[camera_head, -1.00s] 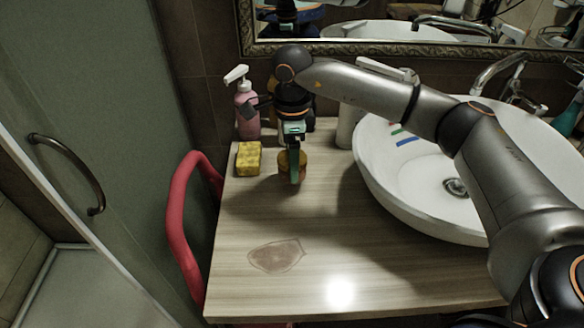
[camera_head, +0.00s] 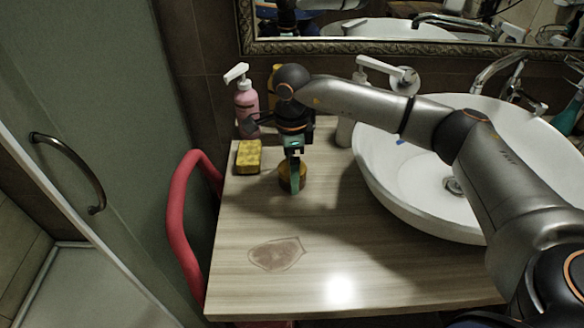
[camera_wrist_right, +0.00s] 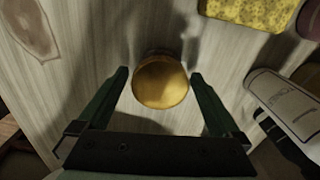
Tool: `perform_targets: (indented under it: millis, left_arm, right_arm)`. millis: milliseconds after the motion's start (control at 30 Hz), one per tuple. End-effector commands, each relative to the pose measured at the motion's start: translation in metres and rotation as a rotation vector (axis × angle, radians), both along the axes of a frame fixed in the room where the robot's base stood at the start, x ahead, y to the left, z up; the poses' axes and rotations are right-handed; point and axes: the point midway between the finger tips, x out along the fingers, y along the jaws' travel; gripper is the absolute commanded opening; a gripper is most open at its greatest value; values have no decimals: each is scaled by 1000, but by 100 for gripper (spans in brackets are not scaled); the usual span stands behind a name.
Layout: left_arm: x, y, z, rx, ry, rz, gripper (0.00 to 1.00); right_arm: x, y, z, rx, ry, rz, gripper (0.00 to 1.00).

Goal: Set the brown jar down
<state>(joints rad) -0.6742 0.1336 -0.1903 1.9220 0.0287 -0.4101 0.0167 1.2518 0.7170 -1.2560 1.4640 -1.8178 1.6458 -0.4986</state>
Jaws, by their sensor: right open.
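The brown jar (camera_head: 285,178) with an amber-yellow top stands upright on the wooden counter (camera_head: 340,235), in front and to the right of the yellow sponge. My right gripper (camera_head: 294,188) points down at the jar in the head view and partly hides it. In the right wrist view the jar's round top (camera_wrist_right: 161,82) lies between the two fingertips of the right gripper (camera_wrist_right: 158,74). The fingers are open, with a gap visible on each side of the jar. My left gripper is not in view.
The yellow sponge (camera_head: 248,157) and a pink pump bottle (camera_head: 246,108) stand behind on the left. A white basin (camera_head: 400,205) fills the right side. A red rail (camera_head: 178,215) runs along the left edge. The front of the counter, with a brownish stain (camera_head: 276,254), is clear.

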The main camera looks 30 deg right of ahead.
Motion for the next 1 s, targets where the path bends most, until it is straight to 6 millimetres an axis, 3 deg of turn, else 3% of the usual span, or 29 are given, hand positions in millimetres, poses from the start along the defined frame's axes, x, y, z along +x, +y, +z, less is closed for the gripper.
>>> perform_targets:
  millis: [267, 700, 1000]
  left_arm:
    - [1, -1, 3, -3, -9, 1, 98]
    - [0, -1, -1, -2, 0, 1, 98]
    - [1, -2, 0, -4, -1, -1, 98]
  right_arm:
    - [1, 0, 17, 2, -4, 0, 100]
    - [1, 1, 105, 1, -3, 2, 100]
    - [1, 0, 124, 0, 0, 1, 100]
